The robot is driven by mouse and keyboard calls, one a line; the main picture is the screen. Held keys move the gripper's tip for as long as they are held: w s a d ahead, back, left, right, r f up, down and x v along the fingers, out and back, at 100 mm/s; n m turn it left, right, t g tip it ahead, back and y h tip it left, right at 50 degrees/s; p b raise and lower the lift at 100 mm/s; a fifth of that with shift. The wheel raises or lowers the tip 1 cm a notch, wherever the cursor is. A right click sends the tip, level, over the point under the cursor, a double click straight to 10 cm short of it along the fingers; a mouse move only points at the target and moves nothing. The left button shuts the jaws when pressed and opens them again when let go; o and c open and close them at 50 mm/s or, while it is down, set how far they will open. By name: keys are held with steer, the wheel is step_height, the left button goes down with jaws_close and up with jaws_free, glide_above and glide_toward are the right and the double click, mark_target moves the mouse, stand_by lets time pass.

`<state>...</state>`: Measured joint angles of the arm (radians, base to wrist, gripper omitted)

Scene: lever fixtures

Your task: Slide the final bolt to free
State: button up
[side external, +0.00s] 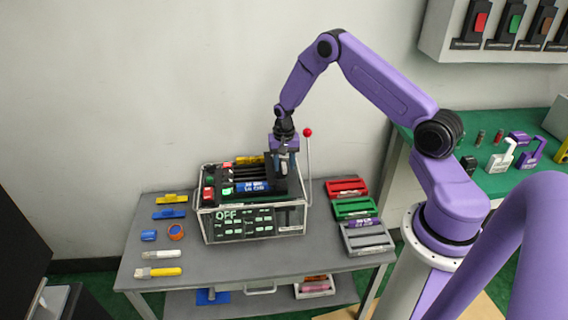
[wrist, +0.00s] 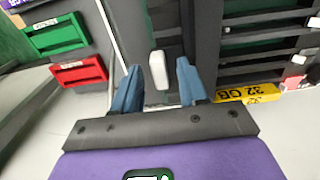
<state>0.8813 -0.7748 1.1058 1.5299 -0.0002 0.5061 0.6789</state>
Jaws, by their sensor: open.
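The box-shaped fixture (side external: 254,222) stands on the grey bench, with "OFF" on its front panel and dark slots and bars on top. My gripper (side external: 285,158) points down over the right part of its top. In the wrist view my gripper (wrist: 159,68) has its two blue fingers open. A small pale upright knob (wrist: 160,62) lies between and slightly beyond the fingertips, with visible gaps on both sides. It looks like a bolt handle, but the bolt's body and position are unclear. Contact cannot be told.
A red-ended lever (side external: 307,132) rises at the fixture's right side. Red (side external: 346,187), green (side external: 355,208) and grey (side external: 366,237) trays sit right. Small tools and a tape roll (side external: 176,232) lie left.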

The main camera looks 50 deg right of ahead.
steer(key=shift+f, duration=0.15)
jaws_close()
steer(key=shift+s+d, duration=1.9)
steer(key=shift+d, duration=0.1)
jaws_free()
steer(key=shift+s, duration=0.1)
